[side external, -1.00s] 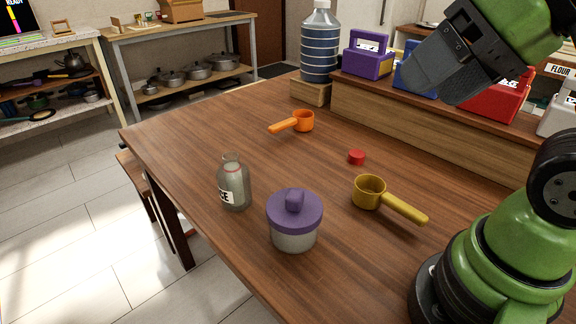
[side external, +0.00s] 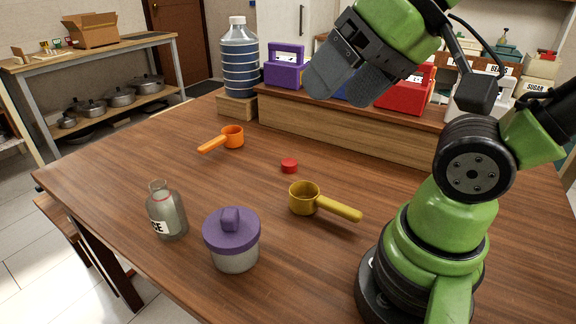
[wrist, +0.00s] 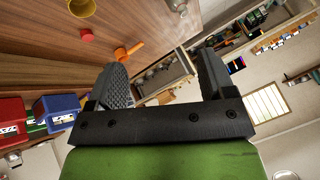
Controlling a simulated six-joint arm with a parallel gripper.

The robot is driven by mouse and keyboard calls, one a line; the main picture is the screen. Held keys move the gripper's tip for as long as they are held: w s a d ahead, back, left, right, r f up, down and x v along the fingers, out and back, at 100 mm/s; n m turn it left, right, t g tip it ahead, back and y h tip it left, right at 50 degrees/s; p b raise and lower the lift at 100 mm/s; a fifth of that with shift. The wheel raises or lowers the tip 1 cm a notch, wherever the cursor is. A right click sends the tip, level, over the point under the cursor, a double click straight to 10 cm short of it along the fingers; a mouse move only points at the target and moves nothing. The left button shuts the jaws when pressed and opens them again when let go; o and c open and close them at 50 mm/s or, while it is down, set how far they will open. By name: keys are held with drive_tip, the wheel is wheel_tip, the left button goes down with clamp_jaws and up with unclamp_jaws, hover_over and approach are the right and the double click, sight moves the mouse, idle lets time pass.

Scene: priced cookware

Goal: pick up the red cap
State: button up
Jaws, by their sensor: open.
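The red cap (side external: 289,166) is small and round and lies on the wooden table (side external: 140,170), between the orange scoop and the yellow scoop. In the wrist view the cap (wrist: 87,35) shows at the upper left, beside the orange scoop. My gripper (side external: 340,88) is raised above the table, up and to the right of the cap in the side view, and well apart from it. Its two dark fingers are spread with nothing between them. In the wrist view the open gripper (wrist: 163,85) has its fingers on either side of the middle.
An orange scoop (side external: 231,137), a yellow scoop (side external: 304,198), a glass bottle (side external: 166,213) and a purple-lidded jar (side external: 232,240) stand around the cap. A wooden ledge (side external: 330,132) behind carries purple (side external: 284,70) and red (side external: 408,92) boxes. A large blue bottle (side external: 238,60) stands back left.

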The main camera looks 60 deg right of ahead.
drive_tip(key=shift+w, duration=0.1)
drive_tip(key=m+g+h, duration=0.2)
drive_tip(key=m+g, duration=0.4)
drive_tip(key=m, duration=2.6)
hover_over(290, 162)
drive_tip(key=f, duration=2.1)
drive_tip(key=shift+s+f, duration=0.2)
drive_tip(key=shift+s, duration=0.2)
drive_tip(key=f, duration=0.3)
drive_tip(key=shift+w+f, duration=0.2)
drive_tip(key=shift+f, duration=0.1)
drive_tip(key=shift+w+f, duration=0.2)
drive_tip(key=shift+f, duration=2.85)
drive_tip(key=c, duration=1)
